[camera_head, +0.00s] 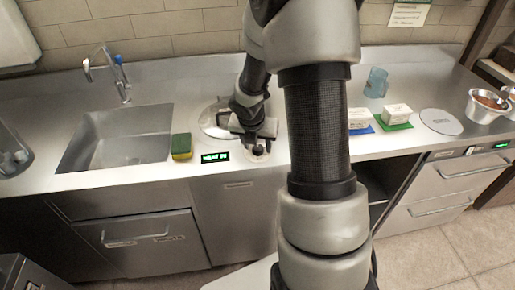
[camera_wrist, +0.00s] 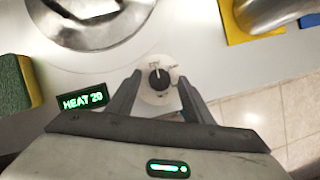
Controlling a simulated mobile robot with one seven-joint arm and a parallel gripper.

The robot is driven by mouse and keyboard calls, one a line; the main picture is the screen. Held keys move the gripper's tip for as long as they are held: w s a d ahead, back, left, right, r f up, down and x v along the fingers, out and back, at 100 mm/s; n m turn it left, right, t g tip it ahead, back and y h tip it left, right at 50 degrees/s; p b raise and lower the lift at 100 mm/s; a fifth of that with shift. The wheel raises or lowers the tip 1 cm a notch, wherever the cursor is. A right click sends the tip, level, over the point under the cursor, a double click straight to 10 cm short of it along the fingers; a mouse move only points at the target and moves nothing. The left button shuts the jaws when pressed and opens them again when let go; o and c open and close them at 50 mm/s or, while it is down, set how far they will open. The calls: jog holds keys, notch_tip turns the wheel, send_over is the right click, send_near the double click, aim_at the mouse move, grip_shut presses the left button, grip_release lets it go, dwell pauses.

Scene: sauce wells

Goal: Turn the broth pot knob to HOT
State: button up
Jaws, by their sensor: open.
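The broth pot knob (camera_wrist: 159,78) is a black knob on a pale round dial plate (camera_wrist: 152,97) in the wrist view. Small lettering rings it, too small to read surely. My gripper (camera_wrist: 160,76) is open, with one finger on each side of the dial. I cannot tell whether the fingers touch it. A green-lit display (camera_wrist: 83,100) beside the dial reads "HEAT 20". In the head view my gripper (camera_head: 256,138) is over the counter's front edge, beside the display (camera_head: 215,157). The metal pot well (camera_head: 215,118) lies just behind it.
A yellow and green sponge (camera_head: 181,146) sits left of the display, near the sink (camera_head: 118,140). To the right are blue and green mats with white blocks (camera_head: 396,113), a blue cup (camera_head: 376,82) and a metal bowl (camera_head: 487,105). My arm hides part of the counter.

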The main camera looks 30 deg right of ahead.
jog(key=shift+w+f, duration=0.1)
jog(key=shift+f, duration=0.15)
jog(key=c, duration=1)
